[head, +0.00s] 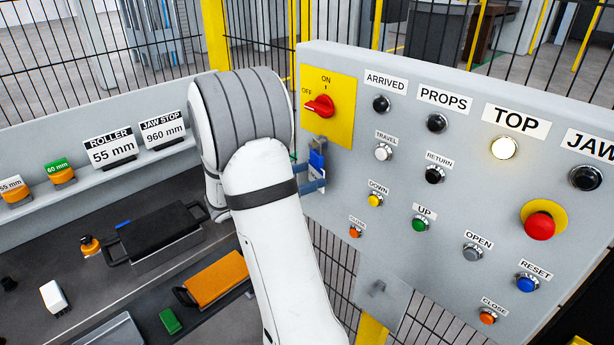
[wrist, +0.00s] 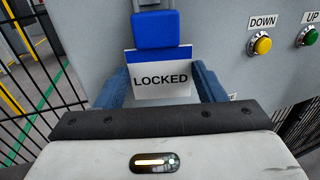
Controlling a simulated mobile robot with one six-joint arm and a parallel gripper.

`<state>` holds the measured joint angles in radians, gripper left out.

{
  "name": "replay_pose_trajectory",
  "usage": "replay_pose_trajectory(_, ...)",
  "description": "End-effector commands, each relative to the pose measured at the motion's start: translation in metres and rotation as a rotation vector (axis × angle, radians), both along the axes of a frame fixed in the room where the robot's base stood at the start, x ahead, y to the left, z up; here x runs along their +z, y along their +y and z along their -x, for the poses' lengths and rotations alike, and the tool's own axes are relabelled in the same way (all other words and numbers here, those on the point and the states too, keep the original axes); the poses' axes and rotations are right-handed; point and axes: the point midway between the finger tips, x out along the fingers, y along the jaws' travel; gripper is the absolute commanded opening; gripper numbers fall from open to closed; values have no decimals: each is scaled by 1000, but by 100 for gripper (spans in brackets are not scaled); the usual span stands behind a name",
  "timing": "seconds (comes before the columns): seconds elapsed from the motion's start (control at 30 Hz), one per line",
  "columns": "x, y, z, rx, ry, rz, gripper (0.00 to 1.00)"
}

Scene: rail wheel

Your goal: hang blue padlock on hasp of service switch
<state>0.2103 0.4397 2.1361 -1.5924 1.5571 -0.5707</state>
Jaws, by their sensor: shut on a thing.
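The blue padlock (wrist: 162,30) is upright in front of the grey panel, with a white and blue LOCKED tag (wrist: 162,76) below its body. My gripper (wrist: 162,72) is shut, its blue fingers on either side of the tag. In the head view, the padlock (head: 317,160) and my gripper (head: 314,184) show just right of my arm. The service switch (head: 320,105) has a red knob on a yellow plate, turned toward OFF. The hasp (head: 319,142) is a small grey part at the plate's lower edge, directly above the padlock. I cannot tell whether the shackle passes through it.
The panel carries several buttons, including yellow DOWN (head: 375,199), green UP (head: 419,224) and a red emergency stop (head: 540,226). A mesh fence stands behind.

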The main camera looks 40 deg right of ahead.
Motion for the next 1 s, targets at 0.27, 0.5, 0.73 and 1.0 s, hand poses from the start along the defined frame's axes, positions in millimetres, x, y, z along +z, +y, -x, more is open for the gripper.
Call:
replay_pose_trajectory(0.27,0,0,0,1,0,0,76)
replay_pose_trajectory(0.5,0,1,0,1,0,0,88)
replay_pose_trajectory(0.73,-1,7,-2,3,0,0,88)
replay_pose_trajectory(1.0,-2,50,-10,5,-2,1,88)
